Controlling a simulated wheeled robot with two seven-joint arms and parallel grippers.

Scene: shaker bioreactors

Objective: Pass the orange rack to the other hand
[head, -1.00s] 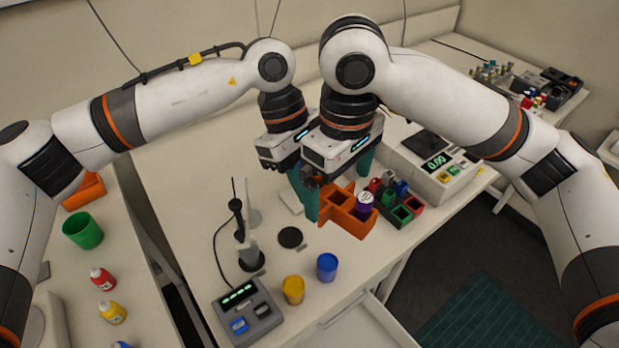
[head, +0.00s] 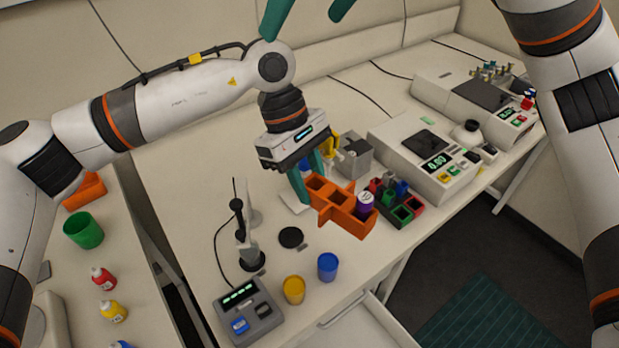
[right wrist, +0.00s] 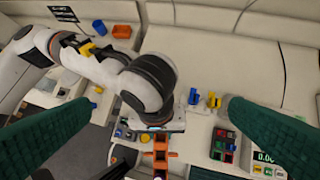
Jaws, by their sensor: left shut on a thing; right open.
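The orange rack (head: 340,198) is a cross-shaped block of open square compartments, held above the bench. A white container with a purple band (head: 364,203) sits in its right compartment. My left gripper (head: 311,190) is shut on the rack's left end. My right gripper (head: 303,27) is open and empty; only its green fingers show at the top edge of the head view, well apart from the rack. In the right wrist view the green fingers are spread wide, and the orange rack (right wrist: 160,154) shows between and beyond them, below my left arm.
A block of coloured compartments (head: 402,210) stands right of the rack, near a scale (head: 436,162). A yellow cup (head: 293,290), a blue cup (head: 327,267) and a grey control box (head: 248,312) are at the front. An open drawer (head: 365,325) juts out below.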

